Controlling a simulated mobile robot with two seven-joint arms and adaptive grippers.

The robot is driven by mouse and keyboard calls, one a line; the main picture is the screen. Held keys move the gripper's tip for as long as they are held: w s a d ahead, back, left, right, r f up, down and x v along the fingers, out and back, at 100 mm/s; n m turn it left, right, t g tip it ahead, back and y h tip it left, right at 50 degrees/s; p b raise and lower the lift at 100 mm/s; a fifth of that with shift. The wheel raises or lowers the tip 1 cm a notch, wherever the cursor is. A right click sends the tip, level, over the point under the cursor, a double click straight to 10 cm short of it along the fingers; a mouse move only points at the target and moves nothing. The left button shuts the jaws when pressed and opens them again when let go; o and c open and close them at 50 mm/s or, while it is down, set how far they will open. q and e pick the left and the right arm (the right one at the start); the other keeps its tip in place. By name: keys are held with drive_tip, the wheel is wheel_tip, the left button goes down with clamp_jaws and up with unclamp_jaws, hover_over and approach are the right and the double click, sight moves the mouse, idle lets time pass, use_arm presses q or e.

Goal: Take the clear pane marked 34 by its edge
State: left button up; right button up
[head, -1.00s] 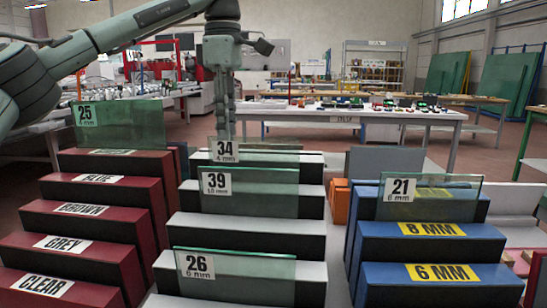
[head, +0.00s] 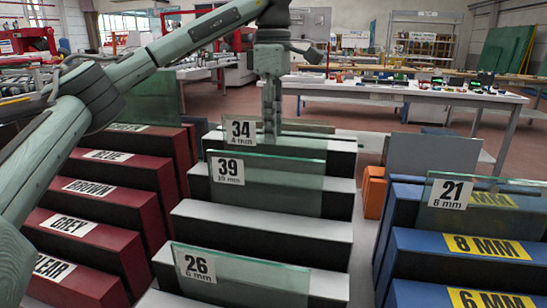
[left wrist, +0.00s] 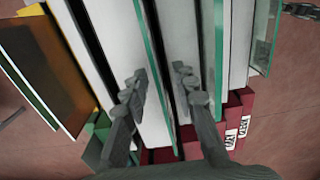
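A gap shows on the right side, so the fingers are not closed on the glass. My right gripper is in neither view.
Pane 26 (head: 240,276) stands at the front of the white rack. A red stepped rack (head: 100,205) is on the left, partly behind my left arm. A blue rack (head: 450,262) with pane 21 (head: 480,195) is on the right. A worktable (head: 400,92) stands behind.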

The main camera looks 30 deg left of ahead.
use_arm(q)
drive_tip(key=shift+f, duration=0.25)
drive_tip(key=shift+c, duration=0.3)
clamp_jaws()
